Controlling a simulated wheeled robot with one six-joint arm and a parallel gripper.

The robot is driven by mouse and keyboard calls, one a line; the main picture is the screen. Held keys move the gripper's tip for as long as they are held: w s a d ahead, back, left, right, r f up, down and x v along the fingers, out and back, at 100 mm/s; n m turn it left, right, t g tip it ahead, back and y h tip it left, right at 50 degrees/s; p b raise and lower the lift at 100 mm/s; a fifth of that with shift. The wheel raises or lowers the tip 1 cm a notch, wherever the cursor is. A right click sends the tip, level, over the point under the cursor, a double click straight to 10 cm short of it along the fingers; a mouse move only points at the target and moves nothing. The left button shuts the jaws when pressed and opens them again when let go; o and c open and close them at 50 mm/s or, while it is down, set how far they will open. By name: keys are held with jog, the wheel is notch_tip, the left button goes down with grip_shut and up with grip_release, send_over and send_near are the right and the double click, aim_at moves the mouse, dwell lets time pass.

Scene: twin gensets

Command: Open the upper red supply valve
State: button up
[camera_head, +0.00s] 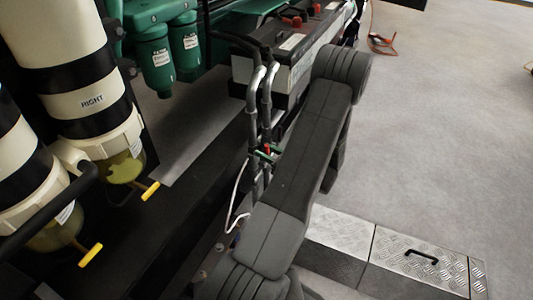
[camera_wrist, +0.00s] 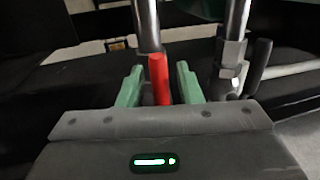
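The red valve handle (camera_wrist: 159,82) stands upright in the middle of the wrist view, in front of a metal pipe (camera_wrist: 148,25). My gripper (camera_wrist: 160,76) has one green finger on each side of the handle, with a narrow gap on both sides. It is open around the handle and does not appear to touch it. My arm hides part of this area, and the valve body is not clearly visible.
A second metal pipe with a fitting (camera_wrist: 232,65) stands close right of the fingers. Black batteries (camera_head: 285,50) lie behind. Filters with yellow handles (camera_head: 150,190) are at left.

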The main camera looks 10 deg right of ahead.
jog(key=shift+w, duration=0.1)
grip_shut()
jog(key=shift+a+n, duration=0.15)
jog(key=shift+n, duration=0.15)
grip_release()
jog(key=shift+s, duration=0.2)
